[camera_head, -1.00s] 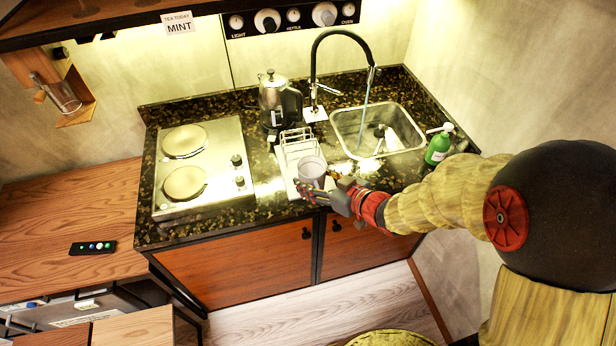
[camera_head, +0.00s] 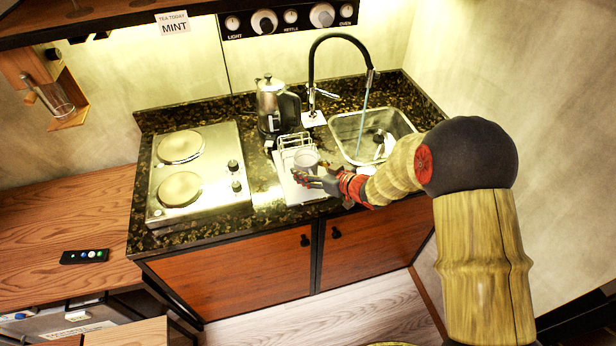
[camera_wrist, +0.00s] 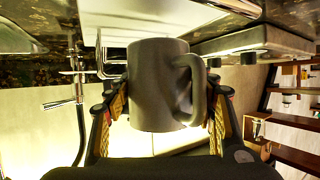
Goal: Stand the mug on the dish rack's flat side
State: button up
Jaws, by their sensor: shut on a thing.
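The grey mug (camera_head: 306,159) is upright, its open rim facing up in the head view. My gripper (camera_head: 308,176) is shut on it. In the wrist view, which looks upside down, the mug (camera_wrist: 158,88) sits between both fingers of my gripper (camera_wrist: 165,108), its handle to the right. The dish rack (camera_head: 293,186) stands on the counter between the hotplate and the sink. Its wire slots are behind the mug, and its pale flat side lies under and in front of the mug. I cannot tell whether the mug's base touches it.
A steel kettle (camera_head: 270,104) stands behind the rack. The sink (camera_head: 345,126) with running tap (camera_head: 312,70) is to the right, and a two-plate hob (camera_head: 199,175) is to the left. A strip of dark counter (camera_head: 262,196) is clear in front.

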jog(key=shift+w+f, duration=0.25)
jog(key=shift+f, duration=0.1)
jog(key=shift+f+b, duration=0.55)
jog(key=shift+f, duration=0.8)
jog(key=shift+f, duration=0.2)
jog(key=o, duration=1.6)
jog(key=shift+c, duration=0.2)
jog(key=shift+r, duration=0.1)
jog(key=shift+s+r, duration=0.1)
jog(key=shift+r, duration=0.05)
jog(key=p+v, duration=0.2)
jog(key=v, duration=1)
